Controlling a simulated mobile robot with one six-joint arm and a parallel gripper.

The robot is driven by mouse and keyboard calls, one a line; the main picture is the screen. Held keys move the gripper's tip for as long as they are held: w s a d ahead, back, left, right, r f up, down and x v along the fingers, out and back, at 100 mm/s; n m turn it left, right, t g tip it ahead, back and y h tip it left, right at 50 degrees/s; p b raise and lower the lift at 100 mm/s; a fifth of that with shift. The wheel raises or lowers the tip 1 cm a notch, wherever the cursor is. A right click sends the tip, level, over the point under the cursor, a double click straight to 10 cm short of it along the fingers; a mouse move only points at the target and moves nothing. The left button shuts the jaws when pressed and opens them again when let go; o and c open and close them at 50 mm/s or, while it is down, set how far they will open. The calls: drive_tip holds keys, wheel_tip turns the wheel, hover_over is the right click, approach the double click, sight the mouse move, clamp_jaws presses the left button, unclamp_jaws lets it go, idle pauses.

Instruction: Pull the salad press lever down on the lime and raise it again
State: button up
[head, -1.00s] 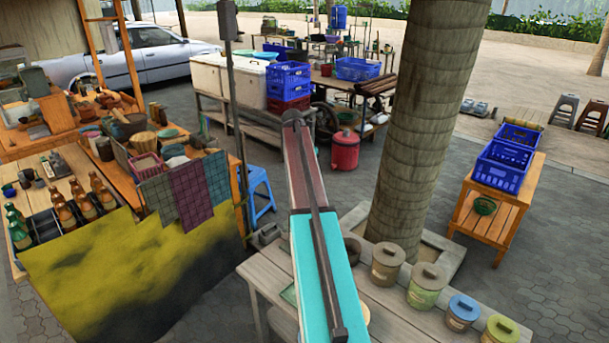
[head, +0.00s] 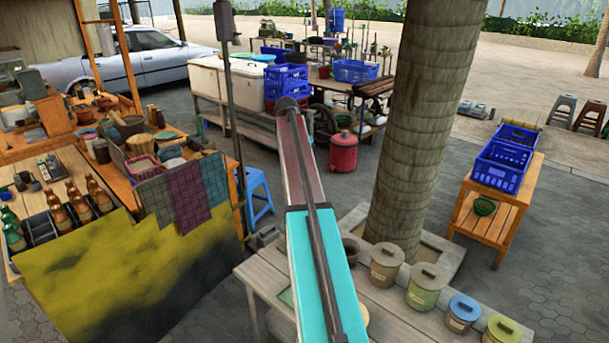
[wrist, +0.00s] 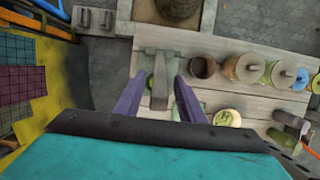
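In the wrist view the two purple fingers of my gripper (wrist: 159,97) stand apart, pointing at the table. The grey press lever (wrist: 159,82) shows between them, with a visible gap on either side. I cannot tell how high the fingers are relative to it. The lever belongs to a grey press on the pale wooden table (wrist: 225,52). A small green patch (wrist: 148,79) shows beside the lever; it may be the lime, mostly hidden. In the head view my arm hides the press, and my gripper is out of sight.
A dark mortar-like pot (wrist: 203,67) and several lidded jars (head: 425,287) stand right of the press. A round pale dish (wrist: 227,118) with something green lies nearer. A tree trunk (head: 420,120) rises behind the table.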

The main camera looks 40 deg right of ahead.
drive_tip(key=b+v, duration=0.3)
drive_tip(key=v, duration=0.6)
drive_tip(key=shift+r, duration=0.3)
drive_tip(key=shift+a, duration=0.1)
drive_tip(key=shift+s, duration=0.1)
drive_tip(key=w+a+f+m+y, duration=0.1)
drive_tip(key=a+f+m, duration=0.6)
drive_tip(key=a+f, duration=1.55)
drive_tip(key=s+a+f+m+y, duration=0.1)
drive_tip(key=s+a+f+m, duration=0.5)
drive_tip(key=s+a+f, duration=0.55)
drive_tip(key=s+a+f+m+y, duration=0.1)
drive_tip(key=s+a+f+m, duration=0.6)
drive_tip(key=a+f, duration=0.8)
drive_tip(key=s+f+n+g+b, duration=0.1)
drive_tip(key=s+f+g+b, duration=0.5)
drive_tip(key=s+f, duration=1.9)
drive_tip(key=shift+s+f+b, duration=0.25)
drive_tip(key=shift+s+b, duration=0.35)
drive_tip(key=shift+b, duration=0.5)
